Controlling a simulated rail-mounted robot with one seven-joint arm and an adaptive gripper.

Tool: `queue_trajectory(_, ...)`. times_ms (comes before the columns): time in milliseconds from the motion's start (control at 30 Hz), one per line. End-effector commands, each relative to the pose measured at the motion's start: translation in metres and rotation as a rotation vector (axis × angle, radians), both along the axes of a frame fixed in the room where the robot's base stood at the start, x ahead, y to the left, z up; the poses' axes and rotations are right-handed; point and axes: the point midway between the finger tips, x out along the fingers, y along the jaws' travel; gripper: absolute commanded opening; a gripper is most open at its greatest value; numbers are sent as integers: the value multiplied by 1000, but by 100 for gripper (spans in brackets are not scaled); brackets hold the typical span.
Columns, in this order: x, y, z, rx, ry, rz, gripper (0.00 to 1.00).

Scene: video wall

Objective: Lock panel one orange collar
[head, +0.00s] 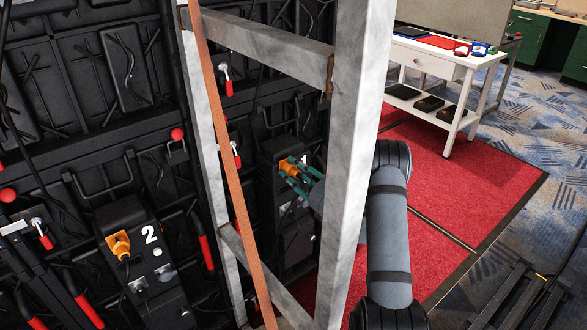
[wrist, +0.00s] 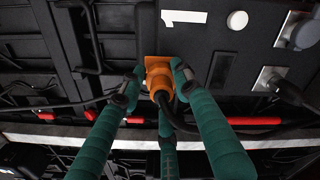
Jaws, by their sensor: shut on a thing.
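The orange collar (wrist: 159,79) sits on the black box of panel one (wrist: 222,38), under a white "1", with a black cable coming out of it. In the head view the orange collar (head: 289,167) shows beyond the metal frame. My gripper (wrist: 155,85) has green fingers closed around the collar, one on each side and one below. In the head view my gripper (head: 298,176) reaches behind the frame's upright to the collar. Part of the panel one box is hidden by the frame and my arm.
A grey metal frame (head: 352,150) with an orange-brown strip (head: 232,160) stands in front of the panel wall, close to my arm. Panel two (head: 143,265) with its own orange collar (head: 119,246) is at left. A white table (head: 450,70) stands at the back right. Red carpet (head: 450,190) is clear.

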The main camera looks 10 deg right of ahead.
Motion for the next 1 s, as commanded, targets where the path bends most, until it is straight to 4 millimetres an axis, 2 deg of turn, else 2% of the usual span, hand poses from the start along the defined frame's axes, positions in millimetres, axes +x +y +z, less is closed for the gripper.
queue_trajectory(33, 3, -7, 7, 10, -13, -17, 6)
queue_trajectory(433, 3, -7, 6, 13, -11, -18, 6)
queue_trajectory(467, 3, -7, 6, 13, -11, -18, 33)
queue_trajectory(767, 2, -5, 4, 13, -5, -12, 50)
queue_trajectory(1000, 1, -3, 2, 12, -1, -8, 50)
